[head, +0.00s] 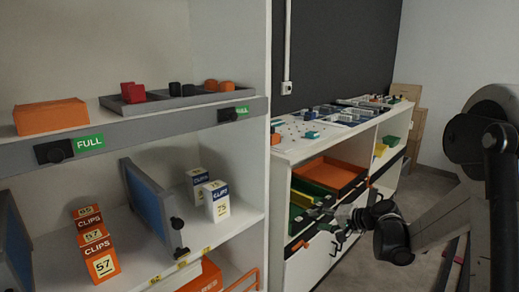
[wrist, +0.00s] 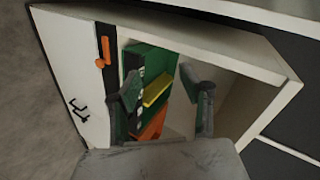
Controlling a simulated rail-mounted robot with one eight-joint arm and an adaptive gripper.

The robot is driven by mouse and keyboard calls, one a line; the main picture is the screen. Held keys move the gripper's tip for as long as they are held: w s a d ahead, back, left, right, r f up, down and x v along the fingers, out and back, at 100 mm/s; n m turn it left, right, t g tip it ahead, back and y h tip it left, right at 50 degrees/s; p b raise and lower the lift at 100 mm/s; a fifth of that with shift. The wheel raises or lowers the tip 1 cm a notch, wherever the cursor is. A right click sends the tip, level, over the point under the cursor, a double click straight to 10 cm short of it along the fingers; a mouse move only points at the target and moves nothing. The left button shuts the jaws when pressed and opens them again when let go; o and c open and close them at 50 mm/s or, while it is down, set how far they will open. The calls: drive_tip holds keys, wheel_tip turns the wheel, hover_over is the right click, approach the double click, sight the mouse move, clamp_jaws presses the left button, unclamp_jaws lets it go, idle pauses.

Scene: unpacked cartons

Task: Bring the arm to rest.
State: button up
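My gripper (head: 338,232) is at the end of my dark arm, on the right side of the head view, in front of the low white cabinet (head: 318,268). In the wrist view my gripper (wrist: 168,92) has its two fingers spread well apart, with nothing held between them. Beyond the fingers are a green bin (wrist: 150,62), a yellow piece (wrist: 156,90) and an orange piece (wrist: 154,127) inside the white cabinet. Whether the fingers touch the cabinet or bins cannot be told.
Tall shelves on the left hold orange and white CLIPS boxes (head: 101,262), a blue-faced divider (head: 147,205) and a grey tray (head: 180,98). The cabinet holds an orange bin (head: 335,175) and has small parts on top. Grey floor (head: 425,182) is open behind my arm.

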drive_tip(key=s+a+r+n+g+h, duration=0.1)
drive_tip(key=s+a+r+h, duration=0.1)
drive_tip(key=s+r, duration=0.5)
drive_tip(key=s+a+r+n+g+h, duration=0.15)
drive_tip(key=s+r, duration=0.25)
drive_tip(key=s, duration=0.8)
drive_tip(key=s+d+n+h, duration=0.3)
drive_tip(key=s+h, duration=0.2)
drive_tip(key=s, duration=1.5)
wheel_tip(320, 180, up, 17)
drive_tip(key=p, duration=1.8)
drive_tip(key=shift+w+r+t, duration=0.15)
drive_tip(key=shift+r+t, duration=0.05)
drive_tip(key=shift+t, duration=0.25)
